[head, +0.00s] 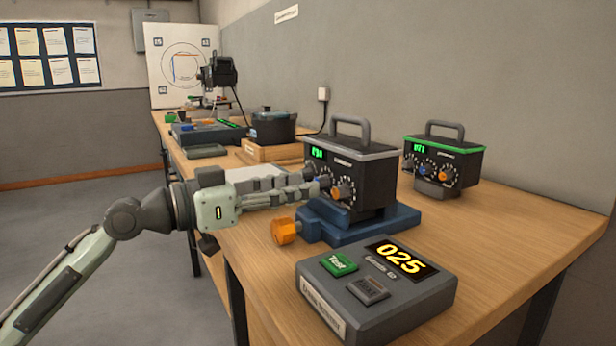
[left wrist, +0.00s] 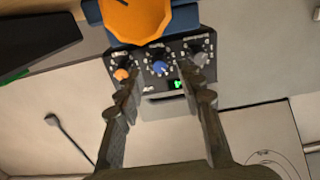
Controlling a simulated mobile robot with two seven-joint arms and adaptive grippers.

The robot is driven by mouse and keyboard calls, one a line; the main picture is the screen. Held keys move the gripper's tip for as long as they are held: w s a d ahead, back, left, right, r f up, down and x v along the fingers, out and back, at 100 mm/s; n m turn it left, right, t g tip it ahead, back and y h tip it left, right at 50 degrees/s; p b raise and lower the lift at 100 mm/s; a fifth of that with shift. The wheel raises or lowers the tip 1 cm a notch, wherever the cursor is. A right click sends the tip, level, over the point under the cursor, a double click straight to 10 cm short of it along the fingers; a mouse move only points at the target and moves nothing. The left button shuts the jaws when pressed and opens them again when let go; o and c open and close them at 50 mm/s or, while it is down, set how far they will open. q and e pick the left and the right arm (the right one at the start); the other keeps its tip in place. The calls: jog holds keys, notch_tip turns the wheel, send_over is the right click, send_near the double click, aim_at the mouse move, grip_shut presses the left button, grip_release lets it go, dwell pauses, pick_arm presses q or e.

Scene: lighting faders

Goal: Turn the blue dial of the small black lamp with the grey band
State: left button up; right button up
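The small black lamp with the grey band (head: 365,178) stands on a blue base near the middle of the table. Its front carries a grey, a blue and an orange dial and a green display. Its blue dial (left wrist: 160,67) shows in the left wrist view between the orange dial (left wrist: 122,73) and the grey dial (left wrist: 200,58). My left gripper (head: 312,188) is at the lamp's front, its fingers pointing at the dials. In the left wrist view the fingers (left wrist: 162,85) are apart, one on each side of the blue dial. I cannot tell whether they touch it. My right gripper is not in view.
The blue base (head: 345,233) has a large orange knob (head: 285,231) below my left gripper. A grey box with a 025 display (head: 375,290) lies in front. A second black lamp with a green band (head: 443,165) stands to the right. More equipment fills the table's far end.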

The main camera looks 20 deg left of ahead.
aim_at(321, 182)
pick_arm(q)
jog(key=shift+x, duration=1.4)
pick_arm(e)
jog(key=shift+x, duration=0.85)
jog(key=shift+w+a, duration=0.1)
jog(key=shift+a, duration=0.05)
pick_arm(q)
grip_shut()
